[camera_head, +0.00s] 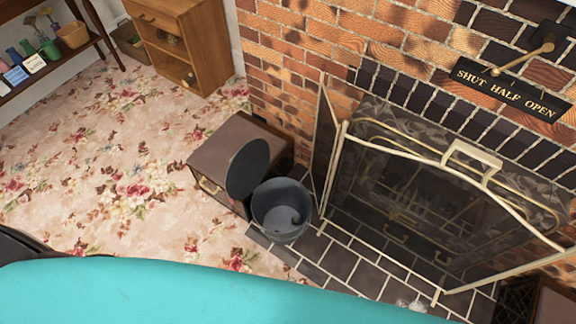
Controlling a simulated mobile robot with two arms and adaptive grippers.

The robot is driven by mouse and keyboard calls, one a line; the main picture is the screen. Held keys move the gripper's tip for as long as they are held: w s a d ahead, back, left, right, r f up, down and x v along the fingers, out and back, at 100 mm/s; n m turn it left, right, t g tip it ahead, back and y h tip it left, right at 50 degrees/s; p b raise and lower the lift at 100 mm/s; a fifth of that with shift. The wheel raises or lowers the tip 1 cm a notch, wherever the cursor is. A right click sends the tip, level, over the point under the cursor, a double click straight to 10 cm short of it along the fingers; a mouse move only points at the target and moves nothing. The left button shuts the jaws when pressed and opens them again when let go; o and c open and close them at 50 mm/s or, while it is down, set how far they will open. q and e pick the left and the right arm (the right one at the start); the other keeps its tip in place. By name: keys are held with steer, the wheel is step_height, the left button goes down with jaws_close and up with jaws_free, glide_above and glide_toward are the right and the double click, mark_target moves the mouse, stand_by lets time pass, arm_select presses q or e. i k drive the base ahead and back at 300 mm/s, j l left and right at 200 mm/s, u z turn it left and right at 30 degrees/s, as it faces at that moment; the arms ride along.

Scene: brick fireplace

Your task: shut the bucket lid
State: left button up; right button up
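A dark grey bucket (282,210) stands upright on the tiled hearth, left of the fire screen. Its round dark lid (248,169) is raised and tilted up on the bucket's left side, so the mouth is open. Something small and dark shows inside the bucket near its right wall. Neither of my grippers is in view.
A brown box (228,145) with a brass handle sits right behind the bucket. The fire screen (340,150) stands close on the right, before the brick fireplace. A wooden cabinet (183,40) is farther back. Flowered carpet (110,170) lies clear to the left.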

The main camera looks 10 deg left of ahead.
mark_target(247, 168)
steer(key=j+z, duration=0.35)
steer(key=j, duration=0.15)
steer(key=j+z, duration=0.4)
steer(key=k+j+z, duration=0.15)
steer(key=j+z, duration=0.2)
steer(key=j, duration=0.15)
steer(key=k+j+z, duration=0.15)
steer(key=j+z, duration=0.2)
steer(key=k+j, duration=0.2)
steer(key=j, duration=0.25)
steer(key=k+j+z, duration=0.1)
steer(key=k+j, duration=0.15)
steer(key=j, duration=0.2)
steer(key=k+j, duration=0.2)
steer(key=j, duration=0.25)
steer(key=k+j+z, duration=0.1)
steer(key=k+j, duration=0.15)
steer(key=j, duration=0.2)
steer(key=k+j, duration=0.25)
steer(key=j, duration=0.15)
